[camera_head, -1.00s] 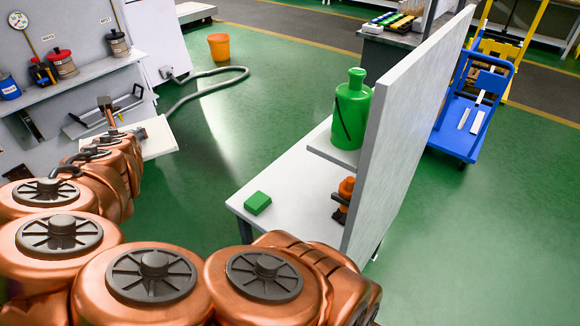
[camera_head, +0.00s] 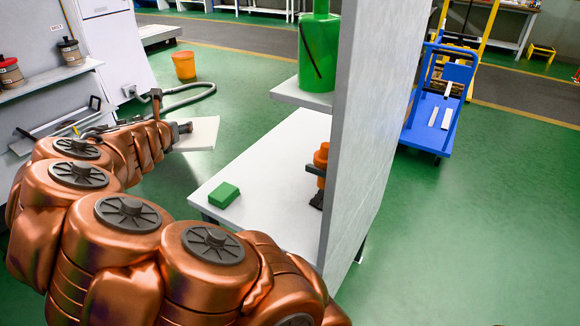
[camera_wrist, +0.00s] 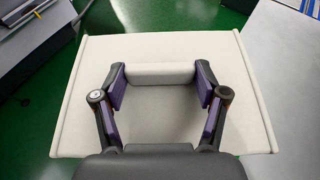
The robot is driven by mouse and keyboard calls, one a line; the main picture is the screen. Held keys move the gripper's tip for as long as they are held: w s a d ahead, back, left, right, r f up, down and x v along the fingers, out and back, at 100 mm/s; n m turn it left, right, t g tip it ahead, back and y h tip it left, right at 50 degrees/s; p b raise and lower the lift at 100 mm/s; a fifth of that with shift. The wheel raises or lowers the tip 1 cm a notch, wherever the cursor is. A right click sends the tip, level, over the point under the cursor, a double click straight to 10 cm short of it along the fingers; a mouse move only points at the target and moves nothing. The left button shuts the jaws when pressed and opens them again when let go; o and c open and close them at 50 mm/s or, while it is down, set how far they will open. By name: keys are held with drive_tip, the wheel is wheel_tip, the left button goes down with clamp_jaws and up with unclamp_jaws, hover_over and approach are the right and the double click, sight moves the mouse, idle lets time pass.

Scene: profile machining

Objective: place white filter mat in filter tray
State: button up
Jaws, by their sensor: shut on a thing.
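The white filter mat (camera_wrist: 160,125) is a flat, pale rectangle with a raised bar (camera_wrist: 160,73) across it. My gripper (camera_wrist: 161,83) is shut on this bar, one purple-padded finger at each end. In the head view the mat (camera_head: 198,135) is held out level over the green floor, left of the white bench, with my gripper (camera_head: 180,131) at its left edge. I cannot clearly identify the filter tray in these views.
A white bench (camera_head: 272,170) bears a green block (camera_head: 223,195) and an orange-and-black item (camera_head: 321,158). A grey panel (camera_head: 372,130) stands at its right; a green canister (camera_head: 318,55) is on a shelf. An orange bucket (camera_head: 184,66) and hose (camera_head: 190,97) are behind.

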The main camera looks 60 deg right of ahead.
drive_tip(key=s+d+f+m+g+h+b, duration=0.1)
drive_tip(key=s+d+f+m+g+b, duration=0.2)
drive_tip(key=d, duration=0.5)
drive_tip(key=s+d+f+m+g+h+b, duration=0.1)
drive_tip(key=s+d+f+b, duration=0.1)
drive_tip(key=s+d+b, duration=0.4)
drive_tip(key=m+g+h+b, duration=0.1)
drive_tip(key=m+g+b, duration=0.2)
drive_tip(key=g+b, duration=0.1)
hover_over(284, 160)
drive_tip(key=f, duration=0.2)
drive_tip(key=shift+s+d+f+b, duration=0.1)
drive_tip(key=shift+f+b, duration=1.15)
drive_tip(key=shift+f, duration=3.4)
drive_tip(key=o, duration=1.2)
drive_tip(key=shift+f, duration=0.1)
